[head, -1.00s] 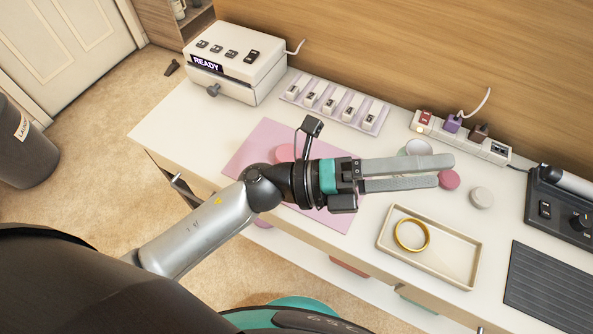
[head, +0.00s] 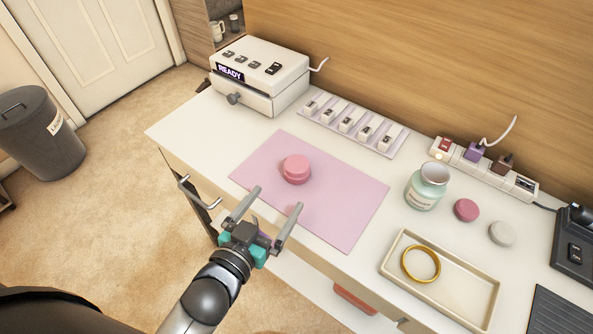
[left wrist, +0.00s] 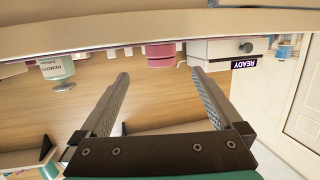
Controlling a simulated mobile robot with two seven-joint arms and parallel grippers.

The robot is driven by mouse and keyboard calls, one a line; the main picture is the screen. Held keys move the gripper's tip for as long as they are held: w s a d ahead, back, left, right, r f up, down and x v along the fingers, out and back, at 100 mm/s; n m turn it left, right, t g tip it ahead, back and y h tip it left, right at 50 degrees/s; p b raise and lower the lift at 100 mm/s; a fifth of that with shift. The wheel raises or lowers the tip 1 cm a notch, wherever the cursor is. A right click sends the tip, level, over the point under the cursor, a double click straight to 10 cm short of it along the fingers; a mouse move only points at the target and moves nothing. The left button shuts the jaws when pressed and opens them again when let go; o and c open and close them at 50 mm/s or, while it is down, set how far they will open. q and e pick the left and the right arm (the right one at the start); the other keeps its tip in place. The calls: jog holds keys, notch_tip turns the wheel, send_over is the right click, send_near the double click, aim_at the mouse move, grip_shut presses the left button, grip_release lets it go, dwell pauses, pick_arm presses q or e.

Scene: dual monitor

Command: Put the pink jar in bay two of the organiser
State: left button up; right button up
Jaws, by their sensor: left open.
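The pink jar (head: 296,169) stands on the pink mat (head: 338,222) on the desk. The organiser (head: 392,148) is a pale strip along the back of the desk, with several numbered bays. My left gripper (head: 276,201) is open and empty at the desk's front edge, in front of the mat and apart from the jar. In the left wrist view, which is upside down, the jar (left wrist: 160,55) shows beyond and between the open fingers (left wrist: 160,85). My right gripper is in neither view.
A white box marked READY (head: 262,75) stands at the back left. Right of the mat are a pale green jar (head: 424,190), a pink lid (head: 466,210), a whitish lid (head: 502,233) and a tray (head: 455,296) with a gold ring (head: 421,264). A power strip (head: 465,162) lies behind.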

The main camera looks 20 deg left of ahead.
aim_at(292, 175)
pick_arm(q)
jog(key=b+x, duration=0.1)
jog(key=x, duration=0.5)
jog(key=shift+r+b+x, duration=0.1)
jog(key=shift+b+x, duration=0.4)
jog(key=shift+x, duration=0.6)
jog(key=shift+r+b+x, duration=0.15)
jog(key=shift+b+x, duration=0.35)
jog(key=shift+x, duration=0.6)
jog(key=shift+w+f, duration=0.1)
jog(key=shift+w, duration=0.55)
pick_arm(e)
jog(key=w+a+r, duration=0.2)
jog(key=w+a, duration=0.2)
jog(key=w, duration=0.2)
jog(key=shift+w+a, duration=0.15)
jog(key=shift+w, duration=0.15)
pick_arm(q)
jog(key=shift+c, duration=0.2)
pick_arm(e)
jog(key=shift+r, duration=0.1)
pick_arm(q)
jog(key=c, duration=1.5)
